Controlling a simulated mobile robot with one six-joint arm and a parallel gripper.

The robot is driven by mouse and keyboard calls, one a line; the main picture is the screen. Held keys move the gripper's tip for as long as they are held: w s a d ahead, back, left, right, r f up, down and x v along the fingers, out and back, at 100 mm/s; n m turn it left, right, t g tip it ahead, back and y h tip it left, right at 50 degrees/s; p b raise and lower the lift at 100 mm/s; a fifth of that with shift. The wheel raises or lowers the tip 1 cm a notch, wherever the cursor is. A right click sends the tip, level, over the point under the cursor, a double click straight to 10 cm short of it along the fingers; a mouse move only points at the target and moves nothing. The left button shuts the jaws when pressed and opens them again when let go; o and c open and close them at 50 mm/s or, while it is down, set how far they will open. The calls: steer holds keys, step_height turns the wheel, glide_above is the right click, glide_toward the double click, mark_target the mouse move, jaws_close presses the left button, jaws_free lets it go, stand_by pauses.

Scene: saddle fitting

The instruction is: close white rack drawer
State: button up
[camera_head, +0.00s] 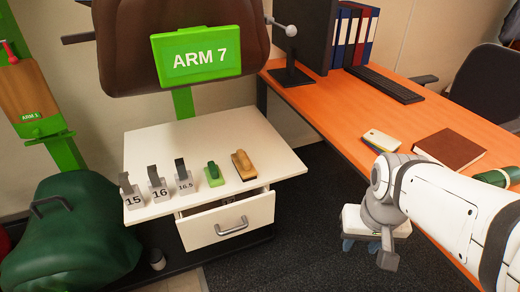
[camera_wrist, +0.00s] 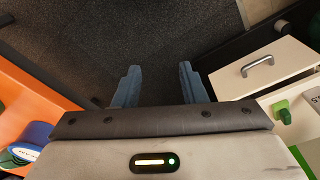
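The white rack drawer (camera_head: 205,238) stands partly pulled out below the white rack top (camera_head: 140,150). A strip of its inside shows, with a small item in it that I cannot make out. Its grey bar handle (camera_head: 231,226) is on the front face. The drawer also shows at the right of the wrist view (camera_wrist: 236,82), with its handle (camera_wrist: 257,66). My gripper (camera_head: 361,247) is to the right of the drawer, apart from it. In the wrist view, its two blue fingers (camera_wrist: 158,72) are spread with only dark floor visible between them.
On the rack top are gauges marked 15, 16 and 16.5, a green block (camera_head: 214,175) and a tan block (camera_head: 243,166). An orange desk (camera_head: 330,99) is at the right, beside my arm. A green saddle-like form (camera_head: 70,240) is at the left. Dark carpet (camera_head: 300,235) lies clear between drawer and gripper.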

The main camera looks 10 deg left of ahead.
mark_target(235, 230)
steer(key=w+a+f+m+g+y+b, duration=0.25)
steer(key=a+f+m+y, duration=0.3)
steer(key=a+m, duration=0.3)
steer(key=w+a+f+m+g+y+b, duration=0.1)
steer(key=w+a+f+m+g+y, duration=0.25)
steer(key=a+f+m, duration=0.45)
steer(key=w+a+f+m+t+y+b, duration=0.2)
steer(key=w+a+f+m+t+y, duration=0.15)
steer(key=w+f+m, duration=0.6)
steer(key=w+a+f+m+t+y+b, duration=0.25)
steer(key=a+f+m+t, duration=0.35)
steer(key=m, duration=0.8)
steer(key=shift+g+y, duration=0.4)
steer(key=shift+g, duration=0.05)
steer(key=x, duration=0.4)
steer(key=f+b+x, duration=0.1)
steer(key=x, duration=0.1)
steer(key=shift+w+a, duration=0.15)
steer(key=shift+w, duration=0.15)
steer(key=shift+c, duration=0.4)
jaws_close()
